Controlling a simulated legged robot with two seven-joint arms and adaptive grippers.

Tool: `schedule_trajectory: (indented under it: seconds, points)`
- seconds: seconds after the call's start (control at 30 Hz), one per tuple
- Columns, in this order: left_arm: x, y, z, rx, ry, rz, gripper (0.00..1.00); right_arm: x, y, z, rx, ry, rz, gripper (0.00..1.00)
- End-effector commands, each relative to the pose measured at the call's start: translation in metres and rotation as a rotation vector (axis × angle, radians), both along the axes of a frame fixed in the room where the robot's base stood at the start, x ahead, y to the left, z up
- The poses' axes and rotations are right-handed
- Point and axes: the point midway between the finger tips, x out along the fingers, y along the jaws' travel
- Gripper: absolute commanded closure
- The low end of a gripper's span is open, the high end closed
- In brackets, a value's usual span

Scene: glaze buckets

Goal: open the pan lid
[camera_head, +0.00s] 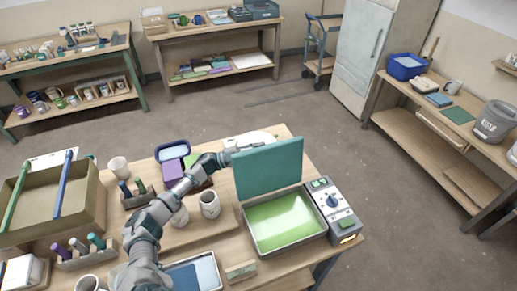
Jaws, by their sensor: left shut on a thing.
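The pan (247,228) is a rectangular metal tray with bright green contents, on the wooden table in front of me. Its teal lid (270,168) stands nearly upright along the pan's far edge, so the inside is exposed. My left arm reaches in from the bottom left. Its gripper (236,149) is shut on the lid at the upper left corner; the fingertips are small and partly hidden. My right gripper is not in view.
A control box (333,205) with a dial stands right of the pan. Left of it are a white mug (210,205), purple and green containers, marker holders and a large wooden tray (88,215). A blue-and-white tray (195,275) lies in front. Open floor lies beyond the table.

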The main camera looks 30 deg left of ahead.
Motion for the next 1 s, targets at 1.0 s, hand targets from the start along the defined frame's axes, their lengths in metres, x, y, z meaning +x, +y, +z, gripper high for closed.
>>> schedule_trajectory:
  seconds: [1.0]
  points:
    - [-0.057, 0.08, -0.015, 0.0, 0.007, 0.001, 0.75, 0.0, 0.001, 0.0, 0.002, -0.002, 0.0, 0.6]
